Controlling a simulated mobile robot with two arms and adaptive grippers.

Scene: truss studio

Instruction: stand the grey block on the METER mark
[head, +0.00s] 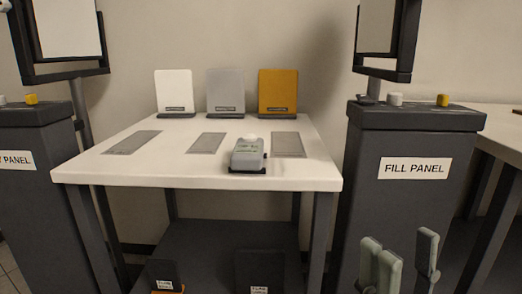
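A small grey block-like device with a white dome on top (248,153) stands on a dark base near the front edge of the white table, between the middle mark and the right mark. Three flat grey marks lie on the table: left (133,142), middle (207,143) and right (288,144). Their lettering is too small to read, so I cannot tell which is METER. My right gripper (404,248) is at the bottom right, below the table top and right of it. Its pale green-grey fingers are apart, with nothing visible between them. My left gripper is not in view.
White (174,91), grey (226,90) and yellow (278,90) upright panels stand along the white table's back edge (325,165). The dark FILL PANEL stand (412,140) is to the right; another dark stand (35,190) is to the left. Dark items sit on the lower shelf.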

